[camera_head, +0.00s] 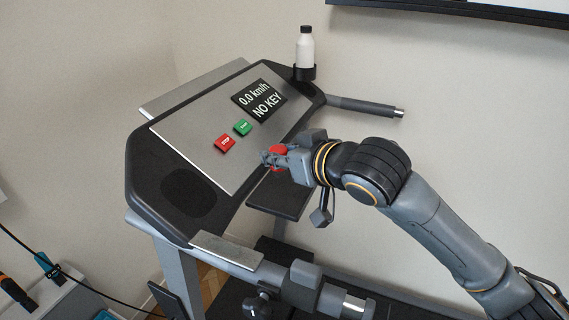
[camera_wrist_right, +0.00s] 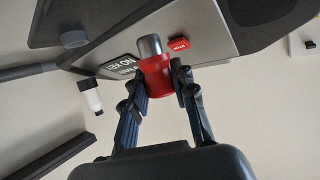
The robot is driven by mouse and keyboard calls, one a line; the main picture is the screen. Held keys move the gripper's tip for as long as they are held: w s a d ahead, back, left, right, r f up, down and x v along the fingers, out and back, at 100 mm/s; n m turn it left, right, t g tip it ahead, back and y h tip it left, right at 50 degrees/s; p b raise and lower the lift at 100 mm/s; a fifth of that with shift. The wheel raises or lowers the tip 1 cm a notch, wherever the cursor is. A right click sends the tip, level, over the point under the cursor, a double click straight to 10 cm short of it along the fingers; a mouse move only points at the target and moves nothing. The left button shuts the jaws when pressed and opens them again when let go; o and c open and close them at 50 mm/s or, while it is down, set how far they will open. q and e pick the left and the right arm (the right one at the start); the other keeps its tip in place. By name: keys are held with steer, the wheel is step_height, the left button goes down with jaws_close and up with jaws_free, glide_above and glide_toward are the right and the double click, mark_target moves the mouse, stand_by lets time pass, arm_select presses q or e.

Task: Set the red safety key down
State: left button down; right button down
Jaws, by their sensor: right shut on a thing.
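The red safety key (camera_head: 279,151) is held in my right gripper (camera_head: 275,158), close to the right edge of the treadmill console (camera_head: 185,145). In the right wrist view, the key (camera_wrist_right: 155,77) is a red body with a silver metal end pointing away from my palm. The fingers of the right gripper (camera_wrist_right: 160,88) are closed on both sides of it. The metal end overlaps the console in that view; I cannot tell whether it touches. The console display (camera_head: 259,99) reads "0.0 km/h" and "NO KEY". My left gripper is not in view.
A red button (camera_head: 225,143) and a green button (camera_head: 242,127) sit on the console's silver panel. A white bottle (camera_head: 305,50) stands in a black holder at the far corner. Handrails (camera_head: 365,106) stick out from the console's sides. Tools (camera_head: 18,292) lie at lower left.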

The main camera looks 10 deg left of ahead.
steer(key=shift+w+d+f, duration=0.15)
steer(key=shift+w+f, duration=0.3)
steer(key=shift+f, duration=0.15)
steer(key=f+p, duration=0.2)
steer(key=f, duration=0.1)
steer(key=shift+w+d, duration=0.2)
steer(key=shift+w, duration=0.1)
steer(key=shift+f, duration=0.35)
steer(key=shift+s, duration=0.1)
steer(key=shift+f, duration=0.1)
steer(key=shift+f, duration=0.1)
steer(key=c, duration=1.1)
jaws_free()
